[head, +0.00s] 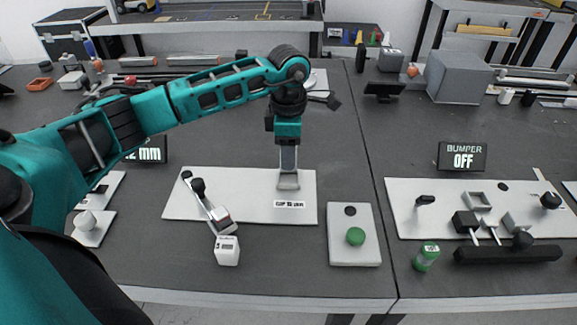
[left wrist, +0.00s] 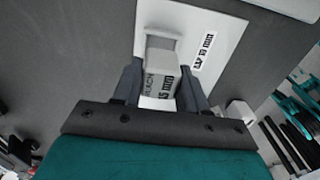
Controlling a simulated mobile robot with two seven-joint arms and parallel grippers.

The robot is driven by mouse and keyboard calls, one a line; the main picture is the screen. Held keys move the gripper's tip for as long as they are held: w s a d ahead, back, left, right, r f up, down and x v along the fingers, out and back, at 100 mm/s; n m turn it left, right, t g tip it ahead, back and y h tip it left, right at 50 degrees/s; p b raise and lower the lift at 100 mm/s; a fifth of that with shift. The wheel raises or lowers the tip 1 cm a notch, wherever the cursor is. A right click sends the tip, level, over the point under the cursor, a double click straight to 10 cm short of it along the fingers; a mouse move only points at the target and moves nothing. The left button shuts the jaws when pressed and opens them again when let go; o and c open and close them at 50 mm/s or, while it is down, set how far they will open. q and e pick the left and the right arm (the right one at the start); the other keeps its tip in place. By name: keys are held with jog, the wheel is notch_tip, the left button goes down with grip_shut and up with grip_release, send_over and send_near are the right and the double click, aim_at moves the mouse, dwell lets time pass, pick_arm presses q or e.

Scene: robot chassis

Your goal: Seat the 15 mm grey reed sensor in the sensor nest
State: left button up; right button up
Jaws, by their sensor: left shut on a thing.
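My right gripper is not in view.
A lever clamp (head: 207,203) stands on the plate's left side, with a white cube (head: 227,251) in front. A plate with a green button (head: 355,237) lies to the right.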

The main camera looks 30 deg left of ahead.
pick_arm(q)
jog(key=shift+f, duration=2.25)
jog(key=shift+f+b, duration=0.2)
jog(key=shift+b, duration=0.15)
jog(key=o, duration=1.1)
jog(key=shift+c, duration=0.2)
jog(key=shift+r, duration=0.1)
jog(key=shift+r, duration=0.45)
notch_tip(320, 180, up, 11)
jog(key=shift+r+p, duration=0.2)
jog(key=shift+p, duration=0.4)
